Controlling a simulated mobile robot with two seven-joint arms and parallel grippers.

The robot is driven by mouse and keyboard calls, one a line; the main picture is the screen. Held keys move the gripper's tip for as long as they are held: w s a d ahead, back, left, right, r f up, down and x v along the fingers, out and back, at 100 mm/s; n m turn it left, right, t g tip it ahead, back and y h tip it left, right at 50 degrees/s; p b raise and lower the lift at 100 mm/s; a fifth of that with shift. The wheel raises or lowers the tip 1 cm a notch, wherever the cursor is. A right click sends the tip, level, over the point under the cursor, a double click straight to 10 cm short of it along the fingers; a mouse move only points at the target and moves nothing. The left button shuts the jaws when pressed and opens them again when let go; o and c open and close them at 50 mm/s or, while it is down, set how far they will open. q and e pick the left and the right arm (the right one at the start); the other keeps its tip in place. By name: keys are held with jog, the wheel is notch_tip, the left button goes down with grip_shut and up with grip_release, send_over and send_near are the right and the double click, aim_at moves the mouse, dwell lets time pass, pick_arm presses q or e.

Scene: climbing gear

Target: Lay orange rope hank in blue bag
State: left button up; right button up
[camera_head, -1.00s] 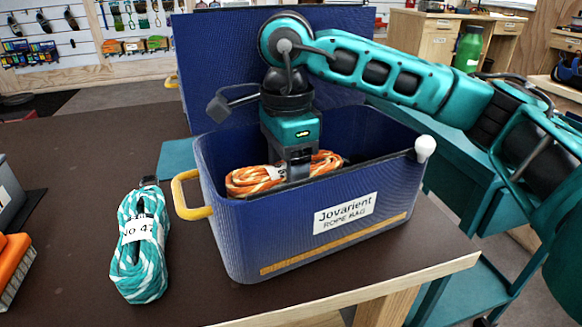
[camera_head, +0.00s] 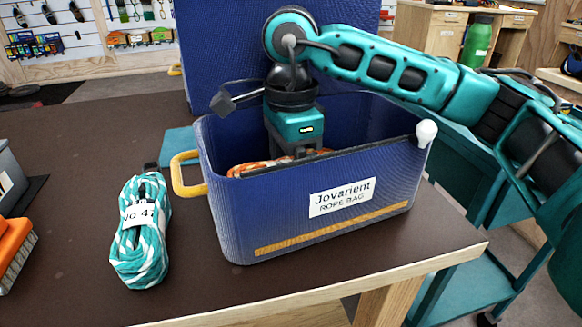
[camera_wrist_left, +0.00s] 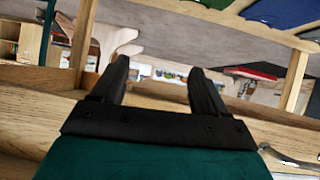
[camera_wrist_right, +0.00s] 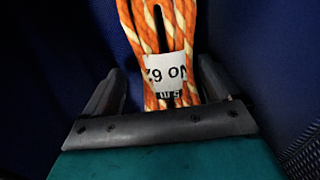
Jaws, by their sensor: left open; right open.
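The orange rope hank (camera_head: 250,167) is inside the blue bag (camera_head: 235,220), mostly hidden behind the bag's front wall. In the right wrist view, the hank (camera_wrist_right: 160,30) with its white label lies between the fingers of my right gripper (camera_wrist_right: 161,78). That gripper is open, with a finger on each side of the hank and dark blue bag fabric around. In the head view my right arm reaches down into the bag from the right; its fingertips are hidden. My left gripper (camera_wrist_left: 158,80) is open and empty in the left wrist view, and is out of the head view.
A teal and white rope hank (camera_head: 141,230) lies on the brown table (camera_head: 70,170) left of the bag. The bag has a yellow handle (camera_head: 178,173) and a raised blue lid (camera_head: 235,60) behind. An orange object (camera_head: 15,250) sits at the left edge.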

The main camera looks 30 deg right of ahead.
pick_arm(q)
jog(key=r+p, duration=0.1)
jog(key=p, duration=0.1)
jog(key=a+p, duration=0.1)
jog(key=p, duration=0.1)
jog(key=shift+s+a+r+y, duration=0.15)
jog(key=shift+s+r+y, duration=0.1)
jog(key=shift+r+y, duration=0.15)
pick_arm(e)
notch_tip(320, 180, up, 13)
pick_arm(q)
jog(key=shift+s, duration=0.1)
pick_arm(e)
jog(key=shift+f, duration=0.1)
